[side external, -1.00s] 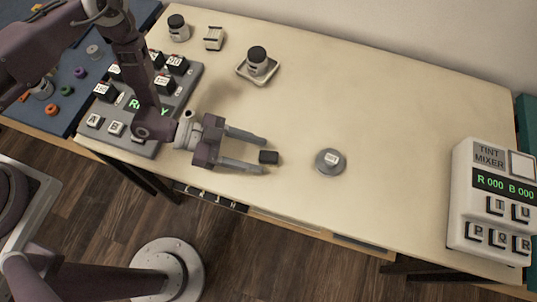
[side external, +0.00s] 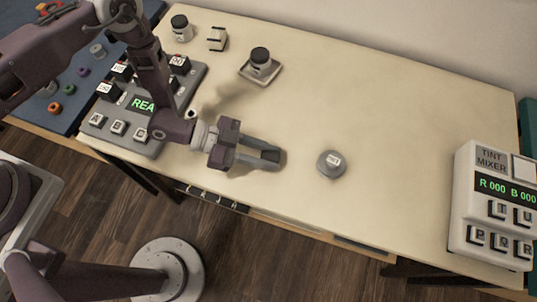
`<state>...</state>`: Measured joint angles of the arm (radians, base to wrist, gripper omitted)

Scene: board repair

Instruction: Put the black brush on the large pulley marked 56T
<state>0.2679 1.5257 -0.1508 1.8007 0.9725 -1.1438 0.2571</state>
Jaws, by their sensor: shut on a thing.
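My gripper (side external: 277,160) is low over the front middle of the table. Its fingers are shut on the small black brush (side external: 266,154), a dark block mostly hidden between them. The grey round pulley (side external: 329,170) lies flat on the table to the right of my fingertips, with a clear gap between. It has a small white label on top, too small to read here.
A tint mixer box (side external: 492,215) stands at the table's right end. A keypad panel (side external: 150,103) is at the left behind my arm. A jar on a tray (side external: 258,75) and other small items stand at the back. The table around the pulley is clear.

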